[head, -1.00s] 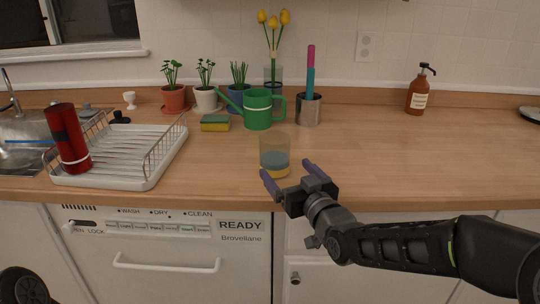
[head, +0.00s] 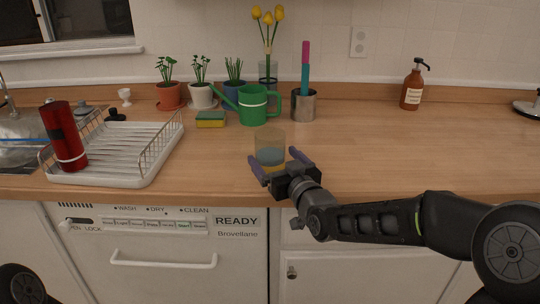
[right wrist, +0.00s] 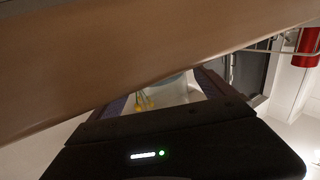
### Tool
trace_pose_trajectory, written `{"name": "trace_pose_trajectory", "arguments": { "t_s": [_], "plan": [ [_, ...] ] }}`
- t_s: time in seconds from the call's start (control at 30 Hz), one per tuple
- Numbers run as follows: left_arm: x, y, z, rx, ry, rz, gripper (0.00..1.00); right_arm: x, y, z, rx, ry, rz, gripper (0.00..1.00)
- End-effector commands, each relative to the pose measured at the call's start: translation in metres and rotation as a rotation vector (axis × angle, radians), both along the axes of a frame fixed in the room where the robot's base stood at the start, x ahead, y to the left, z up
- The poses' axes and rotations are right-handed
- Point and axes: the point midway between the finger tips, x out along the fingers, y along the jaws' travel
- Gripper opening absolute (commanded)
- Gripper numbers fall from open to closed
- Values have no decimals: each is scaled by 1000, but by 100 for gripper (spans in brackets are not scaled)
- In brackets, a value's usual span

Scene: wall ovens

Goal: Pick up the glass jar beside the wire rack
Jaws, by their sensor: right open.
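The glass jar (head: 270,144) stands upright on the wooden counter near its front edge, right of the wire rack (head: 118,152). It is clear, with a blue-grey band and a yellow layer low down. My right gripper (head: 276,158) is open, its purple fingers spread at the jar's near side, one to the left and one to the right. The fingers hide part of the jar's base, and I cannot tell whether they touch it. In the right wrist view, the gripper (right wrist: 165,92) shows two spread fingers with a pale, unclear shape between them. My left gripper is not in view.
A red bottle (head: 64,138) leans in the rack. Behind the jar stand a green watering can (head: 252,105), a sponge (head: 210,119), a metal cup (head: 303,105) and potted plants. A brown soap bottle (head: 411,90) stands back right. The counter right of the jar is clear.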

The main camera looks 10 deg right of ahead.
Motion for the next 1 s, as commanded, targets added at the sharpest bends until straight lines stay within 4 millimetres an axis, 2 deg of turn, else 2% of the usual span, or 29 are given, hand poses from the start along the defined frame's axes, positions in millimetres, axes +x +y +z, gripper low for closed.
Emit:
{"name": "trace_pose_trajectory", "arguments": {
  "t_s": [0.1, 0.23, 0.83, 1.0],
  "plan": [
    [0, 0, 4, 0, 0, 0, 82, 19, 4, 1, 2, 1, 1, 93],
    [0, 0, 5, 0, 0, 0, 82, 29, 6, 0, 1, 1, 1, 93],
    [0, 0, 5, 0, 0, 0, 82, 30, 6, 0, 1, 0, 0, 93],
    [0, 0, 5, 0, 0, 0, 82, 30, 6, 0, 1, 0, 0, 80]
  ]
}}
